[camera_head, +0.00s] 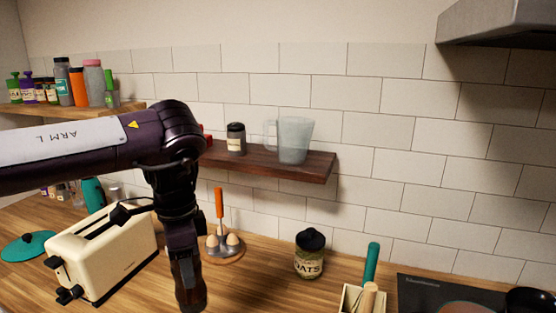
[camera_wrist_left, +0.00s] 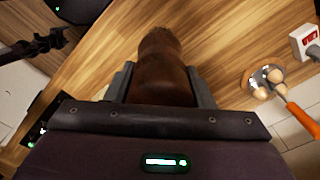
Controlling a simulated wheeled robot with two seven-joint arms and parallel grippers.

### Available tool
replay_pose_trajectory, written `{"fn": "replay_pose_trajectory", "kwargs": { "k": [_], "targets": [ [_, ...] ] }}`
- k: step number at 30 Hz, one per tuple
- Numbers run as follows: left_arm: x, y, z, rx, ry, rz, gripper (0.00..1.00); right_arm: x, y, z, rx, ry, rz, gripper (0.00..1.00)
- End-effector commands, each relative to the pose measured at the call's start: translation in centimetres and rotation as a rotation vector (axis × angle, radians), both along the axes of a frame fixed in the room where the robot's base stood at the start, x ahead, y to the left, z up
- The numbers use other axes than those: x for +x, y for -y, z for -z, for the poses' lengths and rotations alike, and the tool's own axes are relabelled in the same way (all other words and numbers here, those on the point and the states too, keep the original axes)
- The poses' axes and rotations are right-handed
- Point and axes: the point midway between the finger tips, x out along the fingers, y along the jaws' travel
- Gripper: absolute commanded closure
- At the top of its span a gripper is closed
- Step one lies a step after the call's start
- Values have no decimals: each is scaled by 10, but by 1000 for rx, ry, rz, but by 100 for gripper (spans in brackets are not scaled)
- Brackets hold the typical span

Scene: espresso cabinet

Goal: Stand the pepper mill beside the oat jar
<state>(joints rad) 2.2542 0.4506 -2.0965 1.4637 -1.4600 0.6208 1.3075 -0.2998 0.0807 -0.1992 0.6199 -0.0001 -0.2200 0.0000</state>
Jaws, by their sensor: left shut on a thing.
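The oat jar (camera_head: 310,258), clear with a black lid and an "OATS" label, stands upright on the wooden counter in the head view. My left gripper (camera_head: 189,286) hangs pointing down to the left of the jar, with the egg holder behind and between them. In the left wrist view, my left gripper (camera_wrist_left: 160,84) is shut on the brown wooden pepper mill (camera_wrist_left: 164,55), with a finger on each side of it. The mill is hard to make out in the head view. I cannot tell whether it touches the counter. My right gripper is out of view.
A cream toaster (camera_head: 118,258) stands left of my gripper. An egg holder (camera_head: 236,255) with an orange handle stands behind it. A utensil box (camera_head: 350,298) and a hob (camera_head: 430,288) lie right of the jar. A shelf (camera_head: 315,168) holds a jug (camera_head: 294,140).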

Motion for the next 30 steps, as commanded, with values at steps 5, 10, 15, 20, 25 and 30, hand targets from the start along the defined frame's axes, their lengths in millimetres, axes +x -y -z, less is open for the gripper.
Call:
{"fn": "replay_pose_trajectory", "kwargs": {
  "k": [5,10,15,20,25,30],
  "targets": [
    [2,-7,4,-1,1,-382,100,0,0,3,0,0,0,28],
    [3,-13,8,-2,1,-728,100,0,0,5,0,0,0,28],
    [4,-18,11,-1,0,-985,100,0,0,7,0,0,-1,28],
    [5,-20,12,-1,0,-1115,100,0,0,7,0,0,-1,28],
    [5,-21,12,-1,0,-1150,100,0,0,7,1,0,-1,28],
    [5,-21,12,-1,0,-1149,100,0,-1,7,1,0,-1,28]
  ]
}}
